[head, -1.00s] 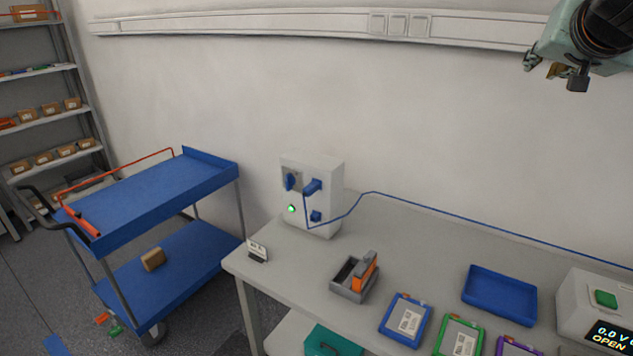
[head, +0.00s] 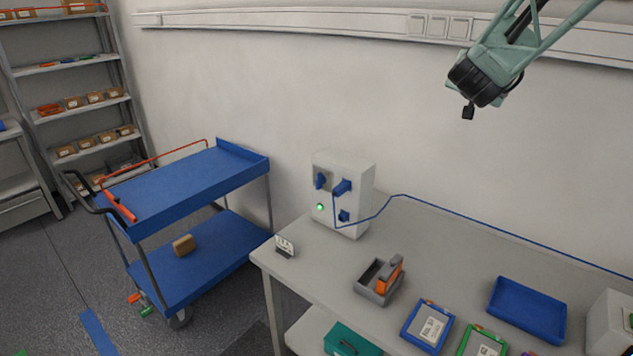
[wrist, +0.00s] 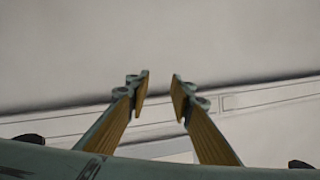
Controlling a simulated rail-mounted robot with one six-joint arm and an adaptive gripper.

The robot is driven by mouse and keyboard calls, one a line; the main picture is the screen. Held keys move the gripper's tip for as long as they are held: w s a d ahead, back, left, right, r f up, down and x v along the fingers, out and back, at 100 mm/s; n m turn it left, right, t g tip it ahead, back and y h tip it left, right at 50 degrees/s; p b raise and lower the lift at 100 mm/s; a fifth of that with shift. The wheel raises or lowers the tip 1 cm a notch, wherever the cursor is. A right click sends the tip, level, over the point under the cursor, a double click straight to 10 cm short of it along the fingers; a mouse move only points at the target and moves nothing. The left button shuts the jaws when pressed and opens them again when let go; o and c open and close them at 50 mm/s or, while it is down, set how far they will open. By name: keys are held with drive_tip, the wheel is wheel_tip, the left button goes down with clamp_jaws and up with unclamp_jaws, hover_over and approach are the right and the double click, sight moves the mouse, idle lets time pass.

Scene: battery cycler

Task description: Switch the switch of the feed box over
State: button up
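The feed box (head: 353,170) is a white box at the far left end of the workbench, against the wall. Its front has a grey plate with a blue rotary switch (head: 320,181), seen too small to read its position. A green lamp (head: 320,207) glows below it. Blue plugs (head: 343,187) sit beside and below, with a blue cable.
The workbench (head: 440,240) carries a small card stand (head: 285,247), a grey holder (head: 368,280) with an orange part, framed packs (head: 428,325) and a blue tray (head: 528,308). A blue cart (head: 190,185) stands left. A wall trunking (head: 330,22) runs above. Space before the box is clear.

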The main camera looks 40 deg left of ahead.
drive_tip(key=s+a+f+p, duration=0.1)
drive_tip(key=a+f, duration=0.3)
drive_tip(key=a, duration=0.3)
drive_tip(key=a+f, duration=0.4)
drive_tip(key=a, duration=0.4)
drive_tip(key=t+h+p, duration=0.3)
drive_tip(key=p, duration=0.1)
approach(317, 181)
drive_tip(key=shift+n, duration=0.3)
drive_tip(key=s, duration=0.4)
drive_tip(key=shift+s+d+f, duration=0.1)
drive_tip(key=shift+s+f, duration=0.1)
drive_tip(key=shift+w, duration=0.1)
drive_tip(key=shift+w+p, duration=1.2)
drive_tip(key=shift+w, duration=5.6)
drive_tip(key=shift+c, duration=0.4)
